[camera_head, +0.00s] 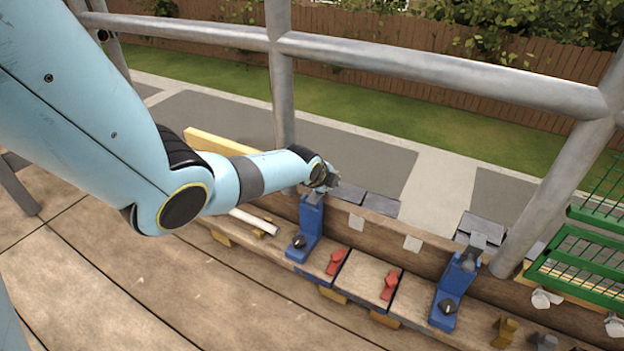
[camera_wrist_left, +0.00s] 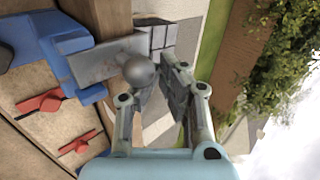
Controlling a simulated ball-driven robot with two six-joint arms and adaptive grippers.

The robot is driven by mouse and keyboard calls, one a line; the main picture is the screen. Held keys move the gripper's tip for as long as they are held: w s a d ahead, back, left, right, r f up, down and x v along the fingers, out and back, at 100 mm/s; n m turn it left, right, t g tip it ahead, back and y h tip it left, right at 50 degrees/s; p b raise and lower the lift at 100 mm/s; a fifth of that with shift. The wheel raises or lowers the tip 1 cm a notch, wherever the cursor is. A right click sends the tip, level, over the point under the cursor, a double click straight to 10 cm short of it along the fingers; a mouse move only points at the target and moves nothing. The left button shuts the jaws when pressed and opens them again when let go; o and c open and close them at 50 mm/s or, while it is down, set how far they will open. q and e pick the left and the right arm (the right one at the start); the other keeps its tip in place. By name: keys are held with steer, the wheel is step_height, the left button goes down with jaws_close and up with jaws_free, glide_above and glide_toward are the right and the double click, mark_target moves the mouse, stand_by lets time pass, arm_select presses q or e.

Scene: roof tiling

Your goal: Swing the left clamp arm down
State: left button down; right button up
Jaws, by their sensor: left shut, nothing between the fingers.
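The left clamp has a blue body (camera_head: 307,228) with a dark round knob on its front, fixed to the wooden bench. In the left wrist view, its grey metal arm (camera_wrist_left: 95,65) extends from the blue body (camera_wrist_left: 35,30), with a grey ball (camera_wrist_left: 139,71) at its end. My left gripper (camera_head: 333,180) is at the top of this clamp and hides part of its arm. In the left wrist view, the gripper's fingers (camera_wrist_left: 158,88) are beside the ball, shut with nothing held. Whether they touch the ball I cannot tell. My right gripper is out of view.
A second blue clamp (camera_head: 452,292) stands to the right, near dark tiles (camera_head: 482,228). Red handles (camera_head: 336,262) lie between the clamps. A metal railing (camera_head: 440,70) crosses behind, its post close to my left arm. A green rack (camera_head: 585,262) is at far right.

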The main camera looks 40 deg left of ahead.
arm_select(q)
steer(key=v, duration=1.2)
steer(key=shift+f, duration=0.1)
